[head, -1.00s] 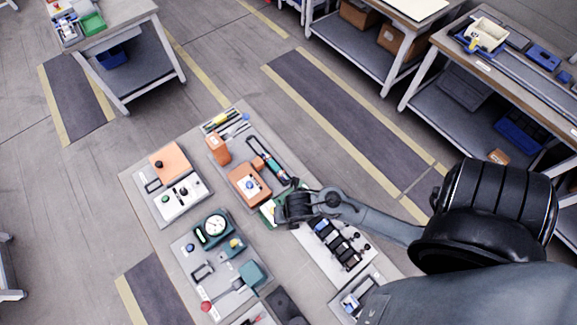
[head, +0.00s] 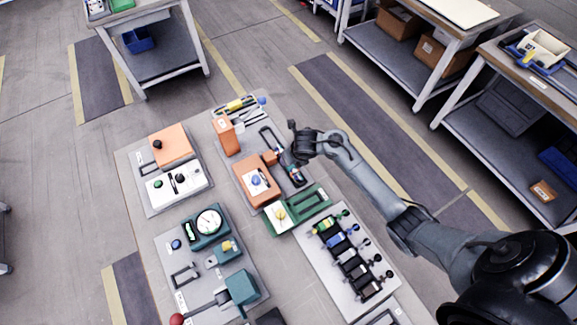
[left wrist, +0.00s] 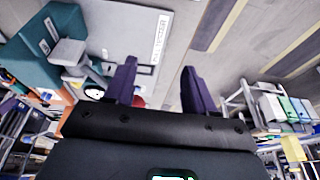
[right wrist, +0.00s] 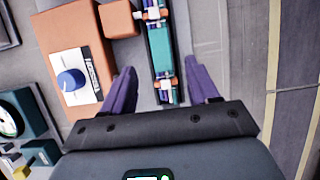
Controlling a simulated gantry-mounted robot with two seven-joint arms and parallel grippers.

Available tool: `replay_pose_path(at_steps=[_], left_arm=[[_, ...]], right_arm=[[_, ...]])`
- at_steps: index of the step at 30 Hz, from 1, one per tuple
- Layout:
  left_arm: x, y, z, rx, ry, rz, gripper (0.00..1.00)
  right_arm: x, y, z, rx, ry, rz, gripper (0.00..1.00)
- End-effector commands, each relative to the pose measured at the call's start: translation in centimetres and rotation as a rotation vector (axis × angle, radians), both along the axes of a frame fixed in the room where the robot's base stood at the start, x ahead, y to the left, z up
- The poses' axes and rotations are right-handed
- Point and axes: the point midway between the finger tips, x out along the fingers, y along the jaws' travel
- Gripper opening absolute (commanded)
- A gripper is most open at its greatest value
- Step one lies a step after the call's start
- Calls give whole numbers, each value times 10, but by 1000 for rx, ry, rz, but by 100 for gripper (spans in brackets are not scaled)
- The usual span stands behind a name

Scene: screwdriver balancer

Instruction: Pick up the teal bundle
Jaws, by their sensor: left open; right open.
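The teal bundle (right wrist: 161,55) is a long strip of teal and dark rods with orange-brown ties. In the right wrist view it runs up the middle, its near end between the finger lines. In the head view a bit of it (head: 297,172) shows under my right gripper (head: 294,150), which hides the rest. My right gripper (right wrist: 163,82) is open, with a purple finger on each side of the bundle; I cannot tell how high above it they are. My left gripper (left wrist: 157,80) is open and empty; it does not show in the head view.
Close left of the bundle stands an orange box with a blue knob (right wrist: 70,82). A teal gauge unit (head: 208,222) is at left. Bare board lies right of the bundle.

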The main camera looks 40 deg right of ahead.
Motion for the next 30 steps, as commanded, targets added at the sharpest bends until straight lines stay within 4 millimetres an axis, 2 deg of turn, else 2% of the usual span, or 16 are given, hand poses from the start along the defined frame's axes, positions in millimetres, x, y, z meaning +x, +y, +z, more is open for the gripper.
replay_pose_path(at_steps=[3, 10, 19, 30], left_arm=[[0, -1, -6, -5, 1, 4, 55], [0, -2, -10, -8, 1, 5, 55], [0, -1, -21, -2, 2, 2, 55], [-1, 1, -23, 6, 3, -3, 55]], right_arm=[[5, -1, -12, 0, -1, -1, 60], [8, -1, -23, 1, 0, -2, 60], [21, -4, -58, 1, 0, -2, 60], [24, -5, -64, -1, -2, -1, 60]])
